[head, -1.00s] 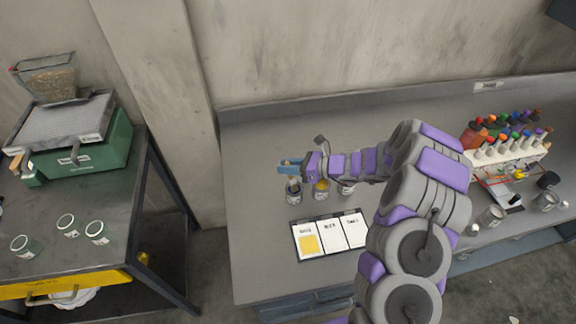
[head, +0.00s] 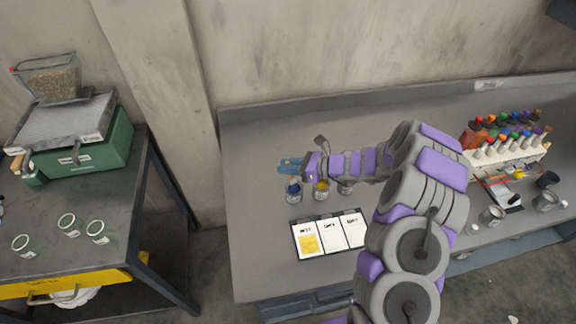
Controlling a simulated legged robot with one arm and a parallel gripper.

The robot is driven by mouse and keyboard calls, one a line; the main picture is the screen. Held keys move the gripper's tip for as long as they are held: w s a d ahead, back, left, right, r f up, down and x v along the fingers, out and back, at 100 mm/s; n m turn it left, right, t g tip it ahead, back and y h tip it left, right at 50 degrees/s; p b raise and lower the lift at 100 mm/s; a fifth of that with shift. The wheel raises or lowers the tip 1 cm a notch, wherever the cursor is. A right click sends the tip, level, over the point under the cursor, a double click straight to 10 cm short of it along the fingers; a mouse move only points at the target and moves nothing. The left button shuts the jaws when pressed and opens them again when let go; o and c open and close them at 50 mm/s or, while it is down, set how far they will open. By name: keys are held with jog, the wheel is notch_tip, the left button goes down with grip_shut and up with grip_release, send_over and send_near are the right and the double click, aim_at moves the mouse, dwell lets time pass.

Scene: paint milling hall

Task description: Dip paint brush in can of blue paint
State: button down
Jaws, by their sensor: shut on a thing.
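The can of blue paint (head: 294,191) stands upright on the grey bench, behind the top left of a white card panel, with blue showing at its open top. My gripper (head: 290,163) reaches in from the right, its blue fingertips just above this can. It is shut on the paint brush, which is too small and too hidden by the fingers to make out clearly. I cannot tell whether the bristles touch the paint. A third can (head: 345,188) is partly hidden under my arm.
The card panel (head: 329,235) has three white cards, the left one with a yellow patch. A rack of coloured bottles (head: 508,146) and grey cups (head: 546,200) stand at the right. A side table with a green machine (head: 80,150) stands left. The bench's left front is clear.

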dwell(0.6)
jog(key=shift+r+p, duration=2.45)
jog(key=shift+r, duration=1.05)
